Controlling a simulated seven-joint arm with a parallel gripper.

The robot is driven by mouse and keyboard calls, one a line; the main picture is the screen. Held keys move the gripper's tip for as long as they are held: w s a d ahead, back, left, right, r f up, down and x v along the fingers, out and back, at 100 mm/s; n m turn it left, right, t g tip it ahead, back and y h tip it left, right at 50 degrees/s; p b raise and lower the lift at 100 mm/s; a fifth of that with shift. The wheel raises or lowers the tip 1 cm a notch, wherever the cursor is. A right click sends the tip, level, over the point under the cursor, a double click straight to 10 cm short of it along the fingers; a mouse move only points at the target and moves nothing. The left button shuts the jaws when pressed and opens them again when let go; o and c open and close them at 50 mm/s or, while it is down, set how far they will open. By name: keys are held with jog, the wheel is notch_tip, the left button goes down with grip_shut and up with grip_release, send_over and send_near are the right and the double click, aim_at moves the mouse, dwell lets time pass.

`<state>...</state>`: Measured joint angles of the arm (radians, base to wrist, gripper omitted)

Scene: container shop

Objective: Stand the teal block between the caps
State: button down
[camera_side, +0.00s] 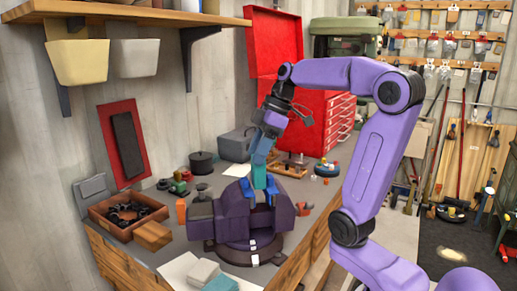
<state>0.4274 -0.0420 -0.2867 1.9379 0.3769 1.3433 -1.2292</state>
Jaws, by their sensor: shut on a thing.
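The teal block (259,179) is upright and held from above by my gripper (262,160), which is shut on its top part. The block's lower end is at the two blue caps, the left cap (246,188) and the right cap (271,185), on the jaws of a purple vise (236,218). In this view the block appears between the caps. I cannot tell whether it touches them or what its bottom end rests on.
The vise stands on a round dark base on the grey bench (181,239). A wooden box (108,224) of dark parts and a wood block (152,236) lie to the left. A black pot (202,163) and a red tool chest (340,122) stand behind. Folded cloths (203,272) lie in front.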

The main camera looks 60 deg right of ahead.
aim_at(258, 172)
jog(key=shift+f, duration=3)
dwell(0.7)
jog(key=shift+c, duration=2.3)
grip_release()
jog(key=shift+r, duration=3)
